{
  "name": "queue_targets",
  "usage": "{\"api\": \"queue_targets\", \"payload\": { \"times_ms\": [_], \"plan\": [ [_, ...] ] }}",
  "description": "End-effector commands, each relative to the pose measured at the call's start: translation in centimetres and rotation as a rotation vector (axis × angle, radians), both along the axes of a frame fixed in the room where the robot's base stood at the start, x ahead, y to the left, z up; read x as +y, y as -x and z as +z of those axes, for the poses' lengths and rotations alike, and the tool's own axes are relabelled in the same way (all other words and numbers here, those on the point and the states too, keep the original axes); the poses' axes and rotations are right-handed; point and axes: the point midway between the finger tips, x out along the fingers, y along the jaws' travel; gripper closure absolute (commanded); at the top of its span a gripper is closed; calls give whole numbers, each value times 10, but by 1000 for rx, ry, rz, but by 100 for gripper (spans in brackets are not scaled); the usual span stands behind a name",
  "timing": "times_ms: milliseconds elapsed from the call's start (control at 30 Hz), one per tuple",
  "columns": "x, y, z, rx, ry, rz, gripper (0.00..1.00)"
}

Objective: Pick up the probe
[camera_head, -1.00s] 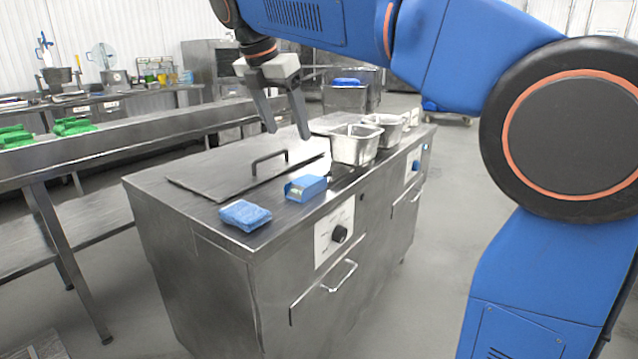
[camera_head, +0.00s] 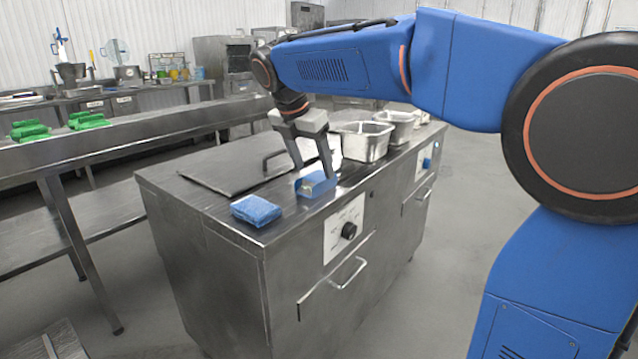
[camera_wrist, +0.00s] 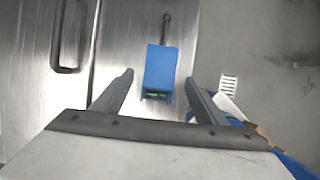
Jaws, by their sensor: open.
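The probe is a small blue box-shaped device (camera_head: 316,185) with a small display, lying on the steel counter. In the wrist view the probe (camera_wrist: 160,72) shows from above, with a dark thin stem reaching away from its far end. My gripper (camera_head: 313,172) is open and low over the probe, with one finger on either side of it. In the wrist view my gripper (camera_wrist: 160,80) has its fingertips apart from the probe, with a gap on both sides. Whether the fingertips are down at the probe's height is hard to tell.
A blue sponge (camera_head: 257,210) lies on the counter left of the probe. A steel lid with a handle (camera_head: 268,160) is behind it. Steel pans (camera_head: 362,141) stand to the right. The counter's front edge is close to the probe.

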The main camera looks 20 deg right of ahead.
Motion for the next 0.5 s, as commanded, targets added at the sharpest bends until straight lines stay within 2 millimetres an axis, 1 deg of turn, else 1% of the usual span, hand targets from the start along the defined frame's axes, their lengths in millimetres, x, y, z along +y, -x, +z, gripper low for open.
{"api": "queue_targets", "payload": {
  "times_ms": [100,300,500],
  "plan": [
    [-8,-6,-15,4,1,-2,34],
    [-16,-12,-35,3,1,-1,34],
    [-17,-13,-40,1,1,0,34]
  ]
}}
